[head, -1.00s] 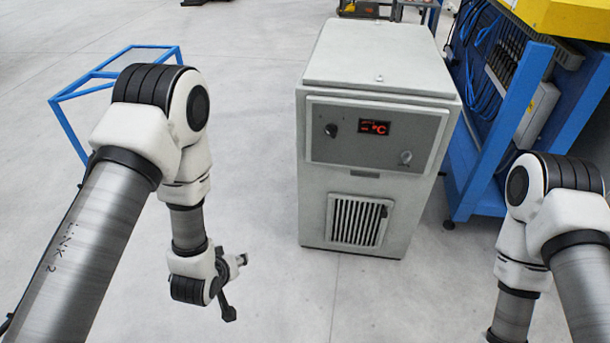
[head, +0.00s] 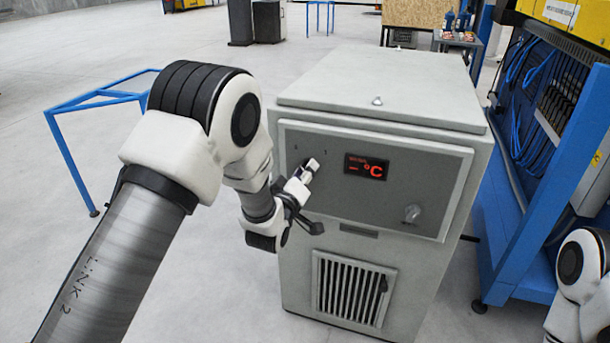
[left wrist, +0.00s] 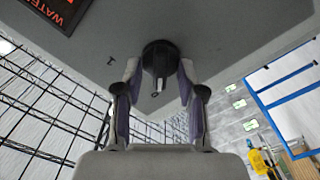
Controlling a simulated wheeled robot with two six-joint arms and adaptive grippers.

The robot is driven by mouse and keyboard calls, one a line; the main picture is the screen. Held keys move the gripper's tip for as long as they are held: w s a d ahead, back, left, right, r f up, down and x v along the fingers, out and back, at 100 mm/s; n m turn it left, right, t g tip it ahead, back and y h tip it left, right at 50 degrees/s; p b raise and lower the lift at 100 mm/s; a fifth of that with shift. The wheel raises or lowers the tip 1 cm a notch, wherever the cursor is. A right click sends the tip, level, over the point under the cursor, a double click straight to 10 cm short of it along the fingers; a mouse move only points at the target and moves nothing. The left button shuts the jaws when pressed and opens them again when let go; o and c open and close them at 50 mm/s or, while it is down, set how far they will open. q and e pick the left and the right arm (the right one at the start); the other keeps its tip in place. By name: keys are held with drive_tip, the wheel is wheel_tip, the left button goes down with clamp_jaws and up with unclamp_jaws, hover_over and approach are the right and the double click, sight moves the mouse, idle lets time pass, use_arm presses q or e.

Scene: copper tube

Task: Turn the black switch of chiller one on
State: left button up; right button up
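The chiller (head: 390,235) is a pale grey cabinet with a darker front panel and a lit red display (head: 366,167). My left gripper (head: 308,172) is at the upper left of this panel and largely hides the black switch in the head view. In the left wrist view the round black switch (left wrist: 160,62) sits on the panel between the two fingertips of my left gripper (left wrist: 159,72). The fingers are spread on either side of it; I cannot tell whether they touch it. My right gripper is out of view.
A silver knob (head: 412,213) is at the panel's lower right, above a vent grille (head: 352,290). A blue rack with cables (head: 535,190) stands close on the right. A blue frame (head: 85,105) stands on the left. Open floor lies between it and the chiller.

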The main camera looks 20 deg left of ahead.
use_arm(q)
clamp_jaws()
drive_tip(key=shift+m, duration=0.4)
drive_tip(key=m, duration=1.7)
drive_tip(key=shift+d+f+p, duration=0.1)
drive_tip(key=shift+d+p, duration=0.2)
drive_tip(key=shift+p, duration=0.1)
idle(0.3)
unclamp_jaws()
